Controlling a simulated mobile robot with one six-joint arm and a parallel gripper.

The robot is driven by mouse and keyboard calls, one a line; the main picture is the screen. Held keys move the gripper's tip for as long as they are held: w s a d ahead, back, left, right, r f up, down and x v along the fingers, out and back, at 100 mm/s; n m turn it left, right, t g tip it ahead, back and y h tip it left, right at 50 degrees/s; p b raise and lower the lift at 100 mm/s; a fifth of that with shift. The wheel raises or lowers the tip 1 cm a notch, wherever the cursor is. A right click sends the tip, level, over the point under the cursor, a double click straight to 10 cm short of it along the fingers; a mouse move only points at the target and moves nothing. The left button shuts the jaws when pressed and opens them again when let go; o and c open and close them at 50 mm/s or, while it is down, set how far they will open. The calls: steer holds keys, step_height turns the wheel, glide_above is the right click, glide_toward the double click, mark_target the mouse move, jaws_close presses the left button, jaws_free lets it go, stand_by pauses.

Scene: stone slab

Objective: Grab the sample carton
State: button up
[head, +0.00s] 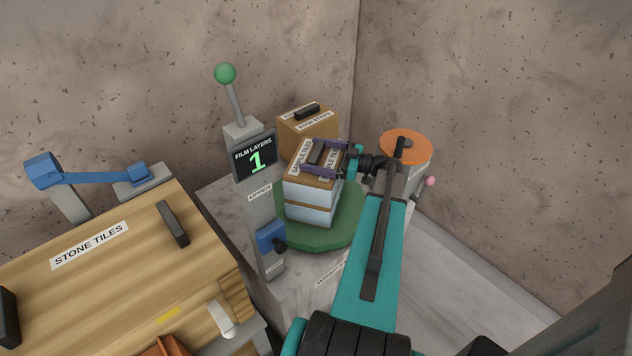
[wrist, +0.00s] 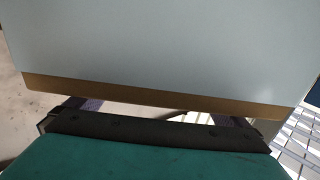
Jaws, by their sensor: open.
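The sample carton (head: 312,205) stands on a round green turntable (head: 320,238). It is a brown box with pale blue-white sides, a label and a dark handle on top. My gripper (head: 322,158) has purple fingers and is open at the carton's top, with a finger on either side of the dark handle. Whether the fingers touch the carton, I cannot tell. In the wrist view the carton's pale face with a brown edge (wrist: 165,50) fills the upper part, close to the camera, and hides most of the fingers.
A post with a screen (head: 255,155) reading "FILM LAYERS 1" stands left of the carton. Another brown box (head: 300,128) is behind it. An orange-topped drum (head: 405,148) is to the right. A wooden stone tiles crate (head: 110,265) fills the lower left. Stone walls close the corner.

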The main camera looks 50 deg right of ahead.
stand_by(0.3)
steer(key=c, duration=1.8)
steer(key=shift+o, duration=0.2)
steer(key=shift+r, duration=0.25)
steer(key=shift+r+b, duration=0.75)
steer(key=shift+r, duration=0.75)
steer(key=s+a+r+b, duration=0.1)
steer(key=s+b, duration=0.3)
steer(key=s, duration=1.2)
steer(key=shift+a+r, duration=0.3)
steer(key=shift+a, duration=0.05)
